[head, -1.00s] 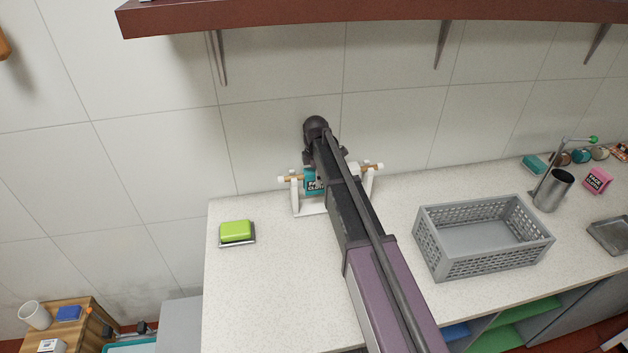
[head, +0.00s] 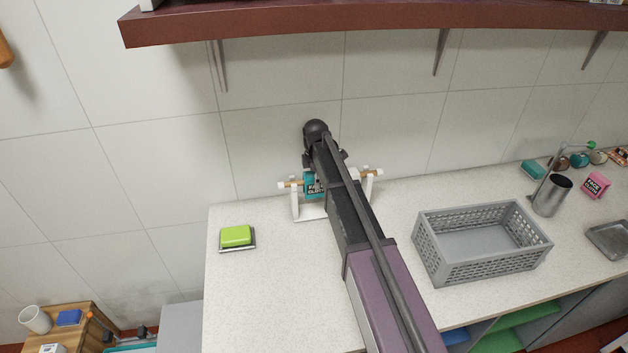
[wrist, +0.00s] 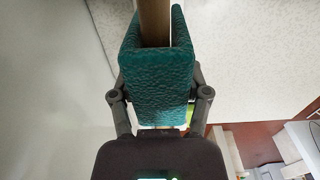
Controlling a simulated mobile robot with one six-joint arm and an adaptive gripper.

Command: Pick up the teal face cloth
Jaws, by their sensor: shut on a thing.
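The teal face cloth (head: 310,184) hangs over the wooden bar of a white stand (head: 297,205) on the counter, partly hidden behind my arm in the head view. In the wrist view the teal cloth (wrist: 157,75) is folded over the wooden bar (wrist: 155,22). My gripper (wrist: 159,98) is shut on the cloth, with one finger at each side of it. The cloth is still around the bar. In the head view the fingers are hidden behind my arm.
A green soap block (head: 236,235) lies on a dish at the left. A grey basket (head: 480,268) stands at the right, with a metal cup (head: 552,196) and a pink box (head: 596,186) beyond. A brown shelf (head: 380,24) overhangs the counter. Clear counter lies in front of the soap.

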